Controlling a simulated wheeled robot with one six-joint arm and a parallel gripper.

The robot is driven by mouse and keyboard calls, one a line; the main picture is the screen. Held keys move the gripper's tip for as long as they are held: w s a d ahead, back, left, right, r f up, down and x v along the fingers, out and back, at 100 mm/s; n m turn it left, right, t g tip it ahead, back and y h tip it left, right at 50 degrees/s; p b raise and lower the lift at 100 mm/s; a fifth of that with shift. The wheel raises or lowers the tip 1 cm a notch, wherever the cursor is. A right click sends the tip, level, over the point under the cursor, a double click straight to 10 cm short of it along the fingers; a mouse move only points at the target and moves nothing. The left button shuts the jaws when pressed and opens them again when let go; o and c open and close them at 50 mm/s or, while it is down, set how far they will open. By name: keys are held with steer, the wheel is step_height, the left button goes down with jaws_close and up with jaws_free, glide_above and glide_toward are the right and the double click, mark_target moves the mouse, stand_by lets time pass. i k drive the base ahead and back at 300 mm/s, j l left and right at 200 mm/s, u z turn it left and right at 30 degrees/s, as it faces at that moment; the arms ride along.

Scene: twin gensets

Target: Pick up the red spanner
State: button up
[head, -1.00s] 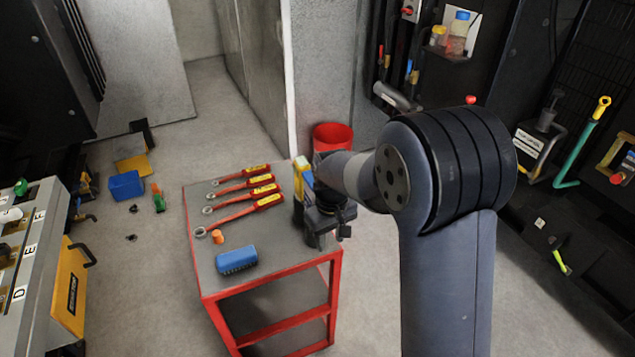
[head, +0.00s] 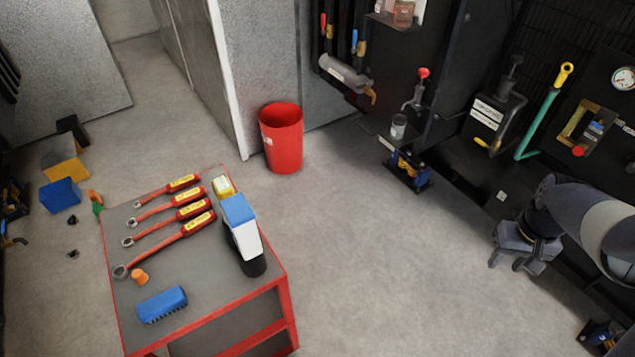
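Several red spanners with yellow labels on their handles lie side by side on the grey top of the red cart (head: 215,315), at left in the head view. They are the back spanner (head: 165,190), a second (head: 165,205), a third (head: 165,222) and the longest, front spanner (head: 165,243). Their ring ends point left. My gripper (head: 507,263) is at the right, well away from the cart and spanners. Its fingers look apart, with nothing seen between them.
A blue-and-white bottle (head: 243,238), a yellow item (head: 223,187), a small orange piece (head: 139,277) and a blue block (head: 162,304) share the cart top. A red bin (head: 282,145) stands behind. Dark machinery with a green lever (head: 540,120) lines the right. Floor between is clear.

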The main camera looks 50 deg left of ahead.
mark_target(196, 208)
steer(key=i+u, duration=0.3)
steer(key=i, duration=0.25)
steer(key=i+l+u, duration=0.15)
steer(key=i+u, duration=0.15)
steer(key=i, duration=0.2)
steer(key=i+l+u, duration=0.3)
steer(key=i, duration=0.2)
steer(key=i+j+u, duration=0.15)
steer(key=u, duration=0.3)
steer(key=i+u, duration=0.35)
steer(key=u, duration=0.15)
steer(key=i+u, duration=0.3)
steer(key=u, duration=0.15)
steer(key=i+l+u, duration=0.15)
steer(key=u, duration=0.3)
steer(key=i+j+u, duration=0.15)
steer(key=u, duration=0.3)
steer(key=i+u, duration=0.7)
steer(key=u, duration=0.15)
steer(key=i+l+u, duration=0.1)
steer(key=i+u, duration=0.15)
steer(key=u, duration=0.2)
